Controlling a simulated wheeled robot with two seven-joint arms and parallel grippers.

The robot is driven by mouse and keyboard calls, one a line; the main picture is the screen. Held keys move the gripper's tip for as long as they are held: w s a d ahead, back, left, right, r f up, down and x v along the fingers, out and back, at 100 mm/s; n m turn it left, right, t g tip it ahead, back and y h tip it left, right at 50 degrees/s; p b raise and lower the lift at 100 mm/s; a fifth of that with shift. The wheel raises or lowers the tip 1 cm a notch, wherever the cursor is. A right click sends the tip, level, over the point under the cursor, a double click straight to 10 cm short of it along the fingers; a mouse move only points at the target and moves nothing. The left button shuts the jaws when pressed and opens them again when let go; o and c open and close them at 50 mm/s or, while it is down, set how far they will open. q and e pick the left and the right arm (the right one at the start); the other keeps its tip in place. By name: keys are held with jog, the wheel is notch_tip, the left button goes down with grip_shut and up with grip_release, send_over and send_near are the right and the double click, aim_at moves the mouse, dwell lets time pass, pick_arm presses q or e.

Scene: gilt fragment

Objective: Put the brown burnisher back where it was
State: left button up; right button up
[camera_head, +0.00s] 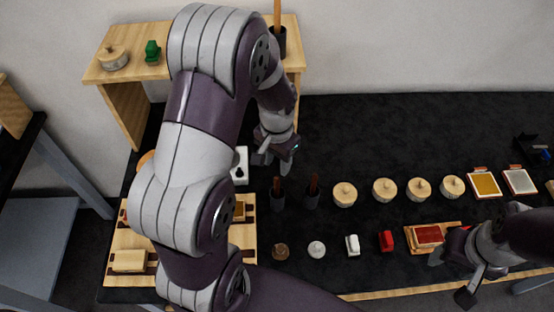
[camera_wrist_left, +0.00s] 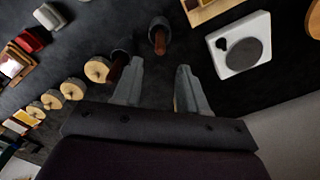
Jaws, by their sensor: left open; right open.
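Two brown-handled tools stand upright in dark cups on the black table, one at left (camera_head: 277,187) and one at right (camera_head: 313,185). They also show in the left wrist view, one ahead of the fingers (camera_wrist_left: 160,42) and one by the left finger (camera_wrist_left: 117,66). I cannot tell which is the brown burnisher. A lighter brown handle (camera_head: 277,14) stands in a dark cup on the shelf. My left gripper (camera_head: 272,157) is open and empty behind the table cups; it also shows in its wrist view (camera_wrist_left: 158,88). My right gripper (camera_head: 450,277) is open beside a red pad.
Several round wooden-lidded jars (camera_head: 345,194) stand right of the cups. Small knobs, including a brown one (camera_head: 280,251), lie in front. A wooden shelf (camera_head: 210,50) is at the back left. My left arm hides part of the wooden tray (camera_head: 125,240).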

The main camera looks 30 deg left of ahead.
pick_arm(q)
jog(key=s+d+r+n+t+b, duration=0.1)
jog(key=s+d+r+b, duration=0.1)
jog(key=s+d, duration=0.3)
jog(key=s+b, duration=0.1)
jog(key=s, duration=0.2)
jog(key=shift+s+d+n, duration=0.2)
jog(key=shift+s+n, duration=0.1)
jog(key=shift+s, duration=0.1)
dwell(0.5)
